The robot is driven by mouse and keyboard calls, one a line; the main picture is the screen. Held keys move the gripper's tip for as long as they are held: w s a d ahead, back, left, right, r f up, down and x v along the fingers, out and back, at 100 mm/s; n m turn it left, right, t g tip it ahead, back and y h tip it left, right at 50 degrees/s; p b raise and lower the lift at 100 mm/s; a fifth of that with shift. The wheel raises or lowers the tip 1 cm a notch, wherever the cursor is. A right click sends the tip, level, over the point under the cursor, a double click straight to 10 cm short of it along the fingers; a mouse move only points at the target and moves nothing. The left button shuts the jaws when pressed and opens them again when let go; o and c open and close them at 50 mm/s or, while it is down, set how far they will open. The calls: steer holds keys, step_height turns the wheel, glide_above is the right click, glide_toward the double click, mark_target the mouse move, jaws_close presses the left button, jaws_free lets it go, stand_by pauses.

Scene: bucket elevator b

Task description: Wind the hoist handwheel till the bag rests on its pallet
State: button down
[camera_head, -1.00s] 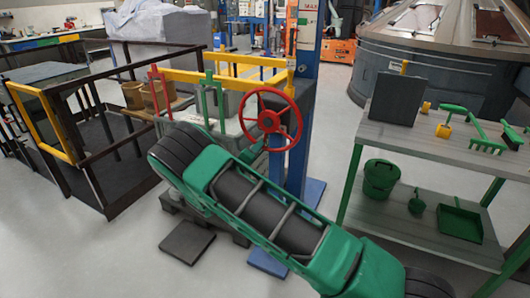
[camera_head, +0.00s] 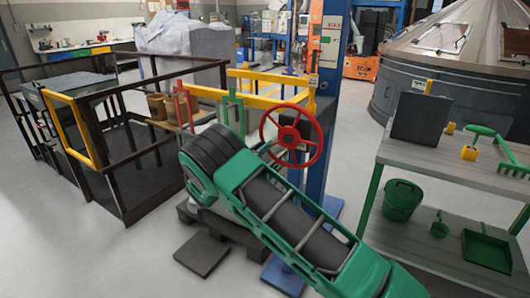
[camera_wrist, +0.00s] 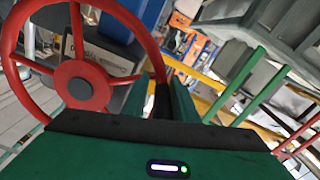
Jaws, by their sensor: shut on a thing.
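The red handwheel (camera_head: 290,136) is on the blue hoist column (camera_head: 322,110) in the head view. It also fills the left of the wrist view (camera_wrist: 84,86). My gripper (camera_wrist: 162,92) is shut on the right part of its rim there. In the head view my green and black arm reaches up to the wheel's lower left and hides most of the gripper. A pale, printed block-like thing (camera_wrist: 108,62) behind the wheel may be the bag, but I cannot tell. A dark pallet-like base (camera_head: 226,232) shows partly behind my arm; whether anything rests on it is hidden.
A dark railed platform with a yellow gate (camera_head: 72,130) stands left. A grey shelf table (camera_head: 440,153) at right holds green tools, with a green bucket (camera_head: 401,200) below. A dark plate (camera_head: 202,254) and a blue plate (camera_head: 283,277) lie on the floor. Floor at lower left is clear.

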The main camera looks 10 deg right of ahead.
steer(key=shift+w+a, duration=0.25)
steer(key=shift+a, duration=0.3)
steer(key=c, duration=1.6)
jaws_free()
steer(key=shift+w+f, duration=0.1)
steer(key=shift+d, duration=0.25)
steer(key=v, duration=1)
steer(key=shift+s+a, duration=0.2)
steer(key=shift+s, duration=0.15)
